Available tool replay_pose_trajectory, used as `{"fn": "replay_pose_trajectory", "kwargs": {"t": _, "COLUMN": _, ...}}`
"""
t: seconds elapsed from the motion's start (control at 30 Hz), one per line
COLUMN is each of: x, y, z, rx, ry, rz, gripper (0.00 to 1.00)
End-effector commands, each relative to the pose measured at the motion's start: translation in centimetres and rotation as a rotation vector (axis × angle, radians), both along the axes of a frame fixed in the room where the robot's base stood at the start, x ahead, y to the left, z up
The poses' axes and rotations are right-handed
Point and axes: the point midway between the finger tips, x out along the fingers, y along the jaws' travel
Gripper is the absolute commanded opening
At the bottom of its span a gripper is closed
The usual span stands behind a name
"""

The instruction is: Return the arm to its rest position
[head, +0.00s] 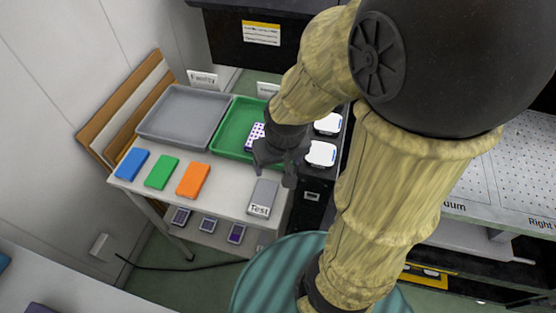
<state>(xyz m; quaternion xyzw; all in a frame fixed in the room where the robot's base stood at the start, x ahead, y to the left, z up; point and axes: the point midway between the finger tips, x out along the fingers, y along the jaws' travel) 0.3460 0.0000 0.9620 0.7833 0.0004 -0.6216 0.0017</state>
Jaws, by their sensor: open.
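My gripper (274,175) hangs over the right part of a white table, near the front edge of a green tray. It is open and nothing shows between its fingers. My arm comes in from the right, bent over the scene, and hides part of the green tray's right side and the area behind it. The gripper looks to be above the table; the exact gap to the surface cannot be told.
The table holds a grey tray (154,130), the green tray (219,144), blue (132,164), green (161,172) and orange (193,180) blocks, and a grey "Test" block (263,194). Two white-topped items (321,154) stand right of the gripper. A dotted white bench (510,165) lies farther right.

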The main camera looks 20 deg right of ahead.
Motion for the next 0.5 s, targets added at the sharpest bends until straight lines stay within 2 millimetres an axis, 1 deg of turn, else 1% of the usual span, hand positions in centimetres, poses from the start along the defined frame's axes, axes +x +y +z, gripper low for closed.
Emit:
{"fn": "replay_pose_trajectory", "kwargs": {"t": 0.17, "x": 0.0, "y": 0.0, "z": 0.1, "rx": 0.001, "ry": -0.001, "rz": -0.001, "gripper": 0.76}}
{"fn": "replay_pose_trajectory", "kwargs": {"t": 0.27, "x": 0.1, "y": 0.0, "z": 1.0, "rx": 0.001, "ry": -0.001, "rz": -0.002, "gripper": 0.76}}
{"fn": "replay_pose_trajectory", "kwargs": {"t": 0.37, "x": 0.1, "y": 0.0, "z": 2.7, "rx": 0.001, "ry": -0.002, "rz": -0.002, "gripper": 0.76}}
{"fn": "replay_pose_trajectory", "kwargs": {"t": 0.5, "x": 0.1, "y": 0.0, "z": 6.0, "rx": 0.002, "ry": -0.002, "rz": -0.003, "gripper": 0.76}}
